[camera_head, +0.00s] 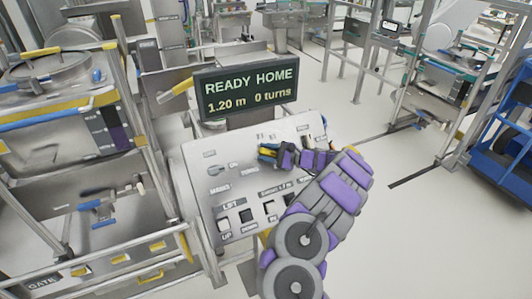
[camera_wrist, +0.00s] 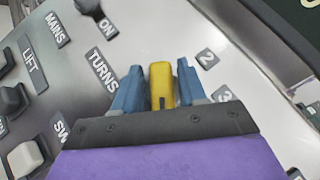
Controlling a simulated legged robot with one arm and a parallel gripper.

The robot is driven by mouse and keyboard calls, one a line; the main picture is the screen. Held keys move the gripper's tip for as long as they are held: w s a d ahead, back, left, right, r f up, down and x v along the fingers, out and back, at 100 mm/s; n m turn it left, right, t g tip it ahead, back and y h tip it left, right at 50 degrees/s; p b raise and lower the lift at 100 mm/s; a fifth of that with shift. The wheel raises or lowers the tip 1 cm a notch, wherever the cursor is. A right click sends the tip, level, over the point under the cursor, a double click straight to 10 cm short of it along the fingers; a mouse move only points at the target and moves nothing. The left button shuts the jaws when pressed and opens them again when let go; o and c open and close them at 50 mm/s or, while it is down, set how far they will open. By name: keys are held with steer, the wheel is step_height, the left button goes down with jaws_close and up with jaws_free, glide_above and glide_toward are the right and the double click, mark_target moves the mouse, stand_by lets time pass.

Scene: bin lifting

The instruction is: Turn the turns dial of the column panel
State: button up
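The column panel (camera_head: 230,220) is a sloped grey plate in front of me with labels and switches. My gripper (camera_head: 268,152) reaches over its upper middle from the right, its blue fingers (camera_wrist: 160,92) low against the panel. A yellow grip piece of the turns dial (camera_wrist: 162,85) stands between the fingers, which sit close on both its sides. The TURNS label (camera_wrist: 102,70) is left of it, and the numbers 2 and 3 are on its right. The gripper hides the dial's base. The display (camera_head: 248,90) reads READY HOME, 1.20 m, 0 turns.
The mains knob (camera_wrist: 90,8) marked ON is near the dial. Several switches (camera_head: 246,216) line the panel's lower edge. A metal frame with a yellow-edged bin (camera_head: 70,110) stands at left. A blue rack (camera_head: 505,130) is at far right. The floor right of the panel is clear.

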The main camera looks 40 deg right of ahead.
steer(key=shift+o, duration=0.9)
steer(key=shift+d+f, duration=0.1)
steer(key=shift+d, duration=0.1)
steer(key=shift+s, duration=0.1)
steer(key=shift+s+d, duration=0.1)
steer(key=shift+s, duration=0.15)
steer(key=p+v, duration=0.1)
steer(key=v, duration=1.5)
steer(key=shift+s+d, duration=0.2)
steer(key=shift+d, duration=0.15)
